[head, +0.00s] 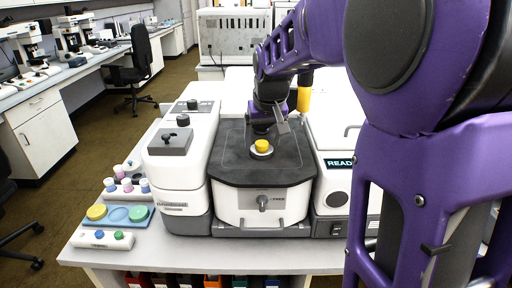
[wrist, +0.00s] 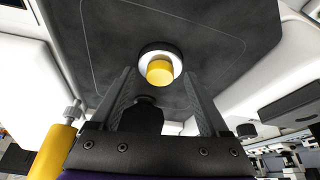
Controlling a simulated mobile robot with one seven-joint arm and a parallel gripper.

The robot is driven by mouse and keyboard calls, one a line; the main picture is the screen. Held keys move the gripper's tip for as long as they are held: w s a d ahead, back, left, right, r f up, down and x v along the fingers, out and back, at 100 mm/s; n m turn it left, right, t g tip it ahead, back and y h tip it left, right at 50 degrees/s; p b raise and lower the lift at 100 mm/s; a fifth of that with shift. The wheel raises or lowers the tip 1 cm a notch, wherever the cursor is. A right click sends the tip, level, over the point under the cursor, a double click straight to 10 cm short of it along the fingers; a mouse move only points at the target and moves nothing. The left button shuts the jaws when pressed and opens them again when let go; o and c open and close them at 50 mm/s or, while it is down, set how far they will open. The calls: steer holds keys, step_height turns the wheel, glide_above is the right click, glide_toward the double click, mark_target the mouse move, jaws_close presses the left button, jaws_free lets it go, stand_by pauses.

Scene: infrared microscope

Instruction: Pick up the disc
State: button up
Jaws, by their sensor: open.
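A yellow disc (head: 262,145) sits on a white round holder (head: 261,154) on the dark stage of the microscope. My gripper (head: 268,124) is close to it, just above and behind it in the head view. In the wrist view the disc (wrist: 160,72) shows between and beyond the tips of my two open fingers (wrist: 160,80), with nothing held. Whether a finger touches the disc cannot be told. Another yellow disc (head: 97,212) and a green disc (head: 139,214) lie in a blue tray (head: 118,226) at the left.
The instrument's white housing (head: 184,160) rises left of the stage, and another white unit with a "READY" display (head: 340,162) stands to the right. Small coloured-top vials (head: 127,185) stand near the tray.

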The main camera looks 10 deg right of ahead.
steer(key=shift+c, duration=0.2)
jaws_close()
stand_by(0.3)
